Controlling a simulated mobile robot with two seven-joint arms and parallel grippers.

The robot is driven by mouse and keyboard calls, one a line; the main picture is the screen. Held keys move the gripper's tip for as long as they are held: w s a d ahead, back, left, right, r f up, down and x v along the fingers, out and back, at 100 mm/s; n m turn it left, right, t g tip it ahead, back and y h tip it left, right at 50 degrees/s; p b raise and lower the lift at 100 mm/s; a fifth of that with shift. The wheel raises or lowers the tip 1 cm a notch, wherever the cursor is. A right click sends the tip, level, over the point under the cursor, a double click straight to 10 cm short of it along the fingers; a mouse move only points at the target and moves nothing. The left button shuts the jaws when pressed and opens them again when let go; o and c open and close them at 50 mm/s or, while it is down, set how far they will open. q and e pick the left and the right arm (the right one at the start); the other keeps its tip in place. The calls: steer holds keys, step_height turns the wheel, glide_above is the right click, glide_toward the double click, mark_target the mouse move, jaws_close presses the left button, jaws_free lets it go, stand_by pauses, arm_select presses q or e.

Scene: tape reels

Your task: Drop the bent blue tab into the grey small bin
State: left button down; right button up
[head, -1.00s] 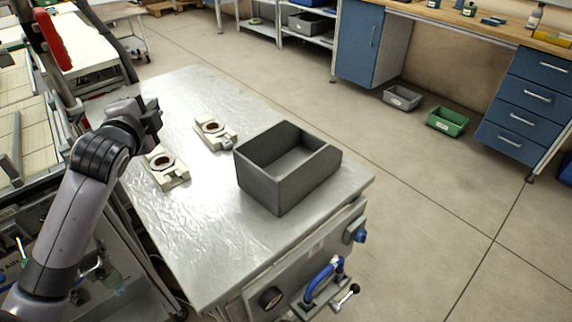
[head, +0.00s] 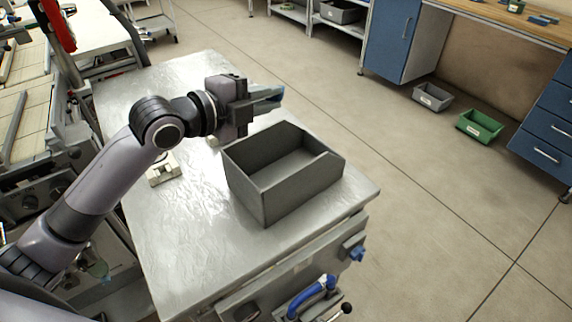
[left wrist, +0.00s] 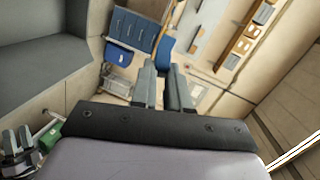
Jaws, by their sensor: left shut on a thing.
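My left gripper (head: 266,102) is above the table, just behind the dark grey open-topped bin (head: 262,205), with its fingers pointing right. It is shut on the bent blue tab (head: 274,90), of which only a small part shows at the fingertips. In the left wrist view the blue tab (left wrist: 164,52) shows beyond the two finger ends. The dark grey bin also fills the upper left of that view (left wrist: 35,75). A smaller grey bin (head: 432,98) stands on the floor at the right.
The metal table (head: 185,235) has free room left and in front of the dark grey bin. A pale fixture block (head: 163,172) is partly hidden by my left arm. A green bin (head: 480,126) stands on the floor beside blue drawers (head: 545,125).

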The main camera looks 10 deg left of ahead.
arm_select(q)
steer(key=shift+d+f, duration=0.15)
steer(key=shift+d, duration=0.05)
step_height(320, 180, down, 6)
steer(key=b, duration=0.5)
steer(key=shift+b, duration=0.4)
steer(key=c, duration=1)
jaws_free()
steer(key=shift+r, duration=0.2)
steer(key=shift+c, duration=0.2)
steer(key=shift+s, duration=0.1)
steer(key=v, duration=0.7)
steer(key=shift+a+b, duration=0.15)
steer(key=shift+b, duration=0.3)
steer(key=shift+f, duration=0.1)
